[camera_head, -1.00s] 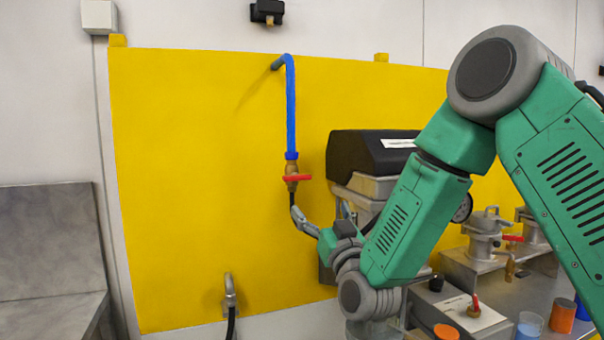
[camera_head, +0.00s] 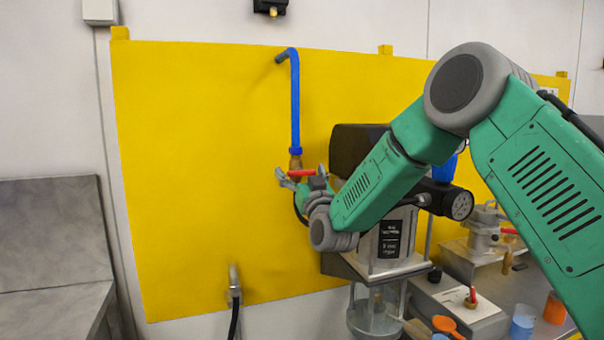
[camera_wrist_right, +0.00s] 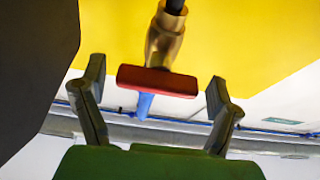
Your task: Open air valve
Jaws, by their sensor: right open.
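The air valve is a brass body (camera_head: 295,160) with a red handle (camera_head: 301,173), at the lower end of a blue pipe (camera_head: 295,100) in front of the yellow panel. My right gripper (camera_head: 283,178) is at the valve, just below and left of the handle. In the right wrist view the red handle (camera_wrist_right: 157,81) lies crosswise between the two open fingers, with a gap on each side. The brass body (camera_wrist_right: 164,40) shows behind it. The gripper itself is partly hidden by my arm in the head view. My left gripper is not in view.
A black-topped machine (camera_head: 352,148) with a gauge (camera_head: 460,205) stands right of the valve, partly behind my right arm. Cups and fittings crowd the bench at lower right. The yellow panel (camera_head: 190,180) left of the valve is clear, with a grey tap (camera_head: 234,285) low down.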

